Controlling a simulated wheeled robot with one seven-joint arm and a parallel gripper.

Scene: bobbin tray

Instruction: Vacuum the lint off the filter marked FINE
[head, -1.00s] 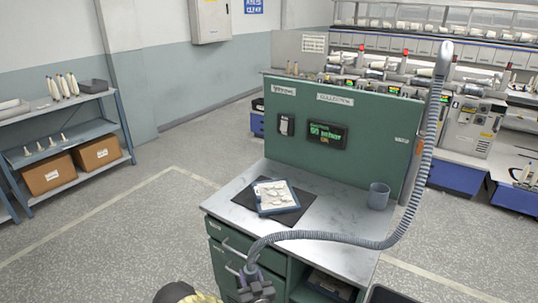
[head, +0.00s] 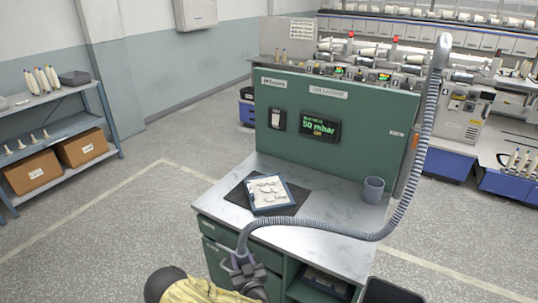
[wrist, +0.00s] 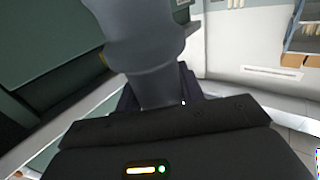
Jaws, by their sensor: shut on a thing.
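My gripper (head: 248,276) is low in the head view, at the near left edge of the workbench. It is shut on the grey vacuum nozzle (wrist: 155,55), which fills the upper middle of the wrist view. The ribbed hose (head: 345,235) runs from the nozzle across the bench front and up at the right. A blue-framed filter (head: 252,196) with pale grey lint (head: 268,186) on it lies on a dark mat (head: 238,194) on the bench. The nozzle is apart from the filter. I cannot read any FINE mark on it.
A grey cup (head: 373,189) stands at the bench's right. The green back panel (head: 360,110) carries a switch (head: 277,118) and a display (head: 320,129) reading 50 mbar. A dark bin (head: 392,292) stands at the lower right. The bench top (head: 318,205) is clear between mat and cup.

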